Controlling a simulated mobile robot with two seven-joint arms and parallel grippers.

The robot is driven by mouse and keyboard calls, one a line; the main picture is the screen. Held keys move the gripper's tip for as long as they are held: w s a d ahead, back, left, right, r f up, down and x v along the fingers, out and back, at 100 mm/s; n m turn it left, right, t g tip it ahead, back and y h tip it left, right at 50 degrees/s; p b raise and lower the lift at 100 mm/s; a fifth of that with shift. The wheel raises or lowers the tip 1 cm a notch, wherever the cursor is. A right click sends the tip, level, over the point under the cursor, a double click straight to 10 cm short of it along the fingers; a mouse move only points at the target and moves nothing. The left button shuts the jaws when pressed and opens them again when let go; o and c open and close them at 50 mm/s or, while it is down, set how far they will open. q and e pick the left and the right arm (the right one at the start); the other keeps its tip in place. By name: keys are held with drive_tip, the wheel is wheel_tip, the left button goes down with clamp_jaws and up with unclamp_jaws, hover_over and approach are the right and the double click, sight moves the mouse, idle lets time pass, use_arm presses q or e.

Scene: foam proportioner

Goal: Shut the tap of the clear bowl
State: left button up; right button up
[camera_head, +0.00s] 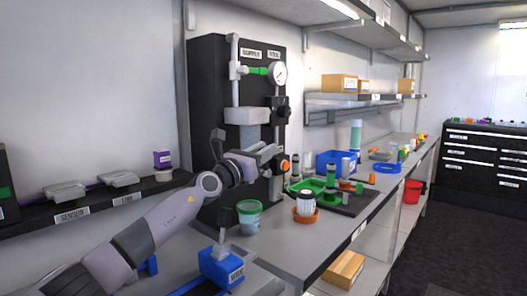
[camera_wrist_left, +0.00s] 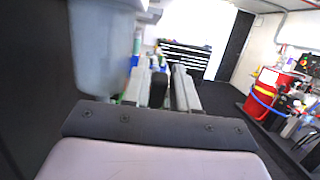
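The clear bowl (camera_head: 247,116) is a pale, see-through cup fixed on the pipework of the black panel. It also shows large at the upper left of the left wrist view (camera_wrist_left: 103,45). My left gripper (camera_head: 268,153) is just below the bowl, in front of the panel, and hides the space beneath the bowl. In the left wrist view its fingers (camera_wrist_left: 160,90) stand apart, with something dark between or beyond them. I cannot make out the bowl's tap or whether the fingers touch it. My right gripper is not in view.
A green lever (camera_head: 258,71) and a round gauge (camera_head: 280,74) are higher on the panel (camera_head: 209,75). An orange knob (camera_head: 285,165) is right of my gripper.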

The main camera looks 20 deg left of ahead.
use_arm(q)
drive_tip(key=p+v, duration=0.7)
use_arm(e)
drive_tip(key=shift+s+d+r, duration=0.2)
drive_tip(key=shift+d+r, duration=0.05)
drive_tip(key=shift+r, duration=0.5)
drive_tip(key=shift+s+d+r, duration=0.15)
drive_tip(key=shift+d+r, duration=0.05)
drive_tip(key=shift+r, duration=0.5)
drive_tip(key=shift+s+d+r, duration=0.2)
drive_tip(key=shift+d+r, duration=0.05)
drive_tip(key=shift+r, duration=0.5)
